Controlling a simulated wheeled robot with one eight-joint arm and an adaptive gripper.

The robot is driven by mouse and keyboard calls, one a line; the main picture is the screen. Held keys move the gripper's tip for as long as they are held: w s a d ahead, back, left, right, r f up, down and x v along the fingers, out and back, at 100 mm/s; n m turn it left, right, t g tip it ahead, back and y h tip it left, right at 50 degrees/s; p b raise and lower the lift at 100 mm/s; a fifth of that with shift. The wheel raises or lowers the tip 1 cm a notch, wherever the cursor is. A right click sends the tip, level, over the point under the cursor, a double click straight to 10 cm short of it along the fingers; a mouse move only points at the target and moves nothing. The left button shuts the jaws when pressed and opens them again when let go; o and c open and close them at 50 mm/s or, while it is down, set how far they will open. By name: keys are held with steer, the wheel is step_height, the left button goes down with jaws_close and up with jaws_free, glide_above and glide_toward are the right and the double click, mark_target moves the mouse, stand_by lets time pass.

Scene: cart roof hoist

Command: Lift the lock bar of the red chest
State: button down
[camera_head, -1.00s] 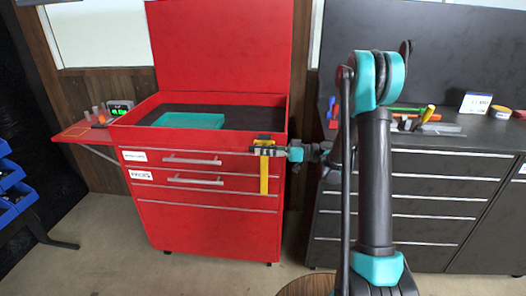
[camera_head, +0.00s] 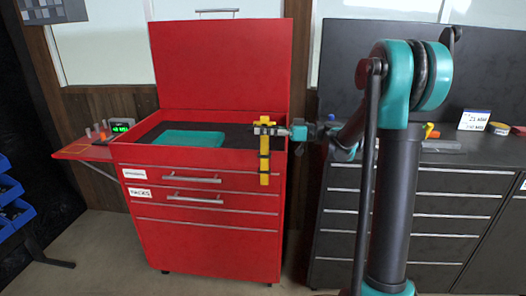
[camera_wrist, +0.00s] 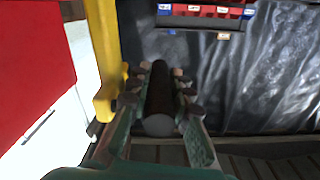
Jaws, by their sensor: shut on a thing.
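The red chest (camera_head: 205,235) stands upright at left with its lid raised. The yellow lock bar (camera_head: 265,168) stands vertically at the chest's front right, its upper end above the front rim. My gripper (camera_head: 268,130) comes from the right and is at the bar's upper part. In the wrist view, the gripper (camera_wrist: 158,105) is shut around a dark cylindrical handle with a grey end (camera_wrist: 159,123). The yellow bar (camera_wrist: 103,55) runs just left of the fingers in that view. How the handle joins the bar is hidden.
A teal tray (camera_head: 193,138) lies in the chest's open top. A red side shelf (camera_head: 88,150) with small items and a green-lit display (camera_head: 121,126) juts out at left. A dark drawer cabinet (camera_head: 450,200) stands at right. Blue bins (camera_head: 10,205) are at far left.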

step_height(320, 180, up, 8)
steer(key=shift+w+f, duration=0.1)
steer(key=shift+f, duration=0.05)
stand_by(0.3)
steer(key=c, duration=1.7)
jaws_free()
steer(key=shift+o, duration=0.3)
steer(key=shift+d, duration=0.1)
steer(key=shift+d, duration=0.25)
steer(key=d, duration=1.1)
steer(key=shift+s+d, duration=0.2)
steer(key=shift+s, duration=0.05)
